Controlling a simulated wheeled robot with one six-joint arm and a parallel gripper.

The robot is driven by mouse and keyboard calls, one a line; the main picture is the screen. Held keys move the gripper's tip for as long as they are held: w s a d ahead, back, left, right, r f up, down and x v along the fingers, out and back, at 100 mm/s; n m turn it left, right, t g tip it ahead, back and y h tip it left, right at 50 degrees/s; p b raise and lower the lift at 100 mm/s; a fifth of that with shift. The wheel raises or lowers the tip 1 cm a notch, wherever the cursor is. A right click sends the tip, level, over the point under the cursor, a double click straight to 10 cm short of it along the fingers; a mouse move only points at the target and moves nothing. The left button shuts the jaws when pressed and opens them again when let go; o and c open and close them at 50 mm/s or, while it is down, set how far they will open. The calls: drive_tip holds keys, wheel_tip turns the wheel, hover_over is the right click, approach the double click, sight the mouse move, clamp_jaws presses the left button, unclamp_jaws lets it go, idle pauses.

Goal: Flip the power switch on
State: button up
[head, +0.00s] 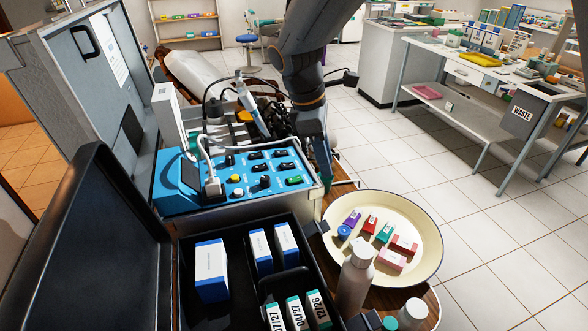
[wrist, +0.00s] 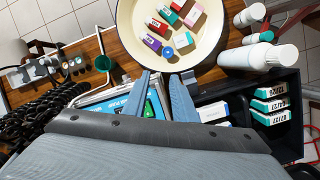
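A blue control panel (head: 225,190) on a grey box carries several black rocker switches, round buttons and one green switch (head: 294,180) near its right front corner. The green switch also shows in the wrist view (wrist: 149,108), beside my left finger. Which switch is the power switch is not labelled legibly, and its position is too small to tell. My gripper (head: 325,183) hangs at the panel's right edge, close to the green switch. In the wrist view my gripper (wrist: 161,77) has its two fingers apart with nothing held between them. Contact with the panel cannot be told.
A cream round tray (head: 425,240) with small coloured boxes sits to the right on a wooden top. A white bottle (head: 355,278) stands before it. An open black case (head: 215,310) with boxes lies in front of the panel. Cables and handpieces (head: 248,105) stand behind it.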

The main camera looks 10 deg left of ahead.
sight(298, 177)
drive_tip(key=a+r+n+t, duration=0.1)
drive_tip(key=a+n, duration=0.4)
drive_tip(key=a, duration=0.5)
drive_tip(key=shift+h, duration=0.5)
drive_tip(key=shift+p+x, duration=0.75)
drive_tip(key=shift+x, duration=2.8)
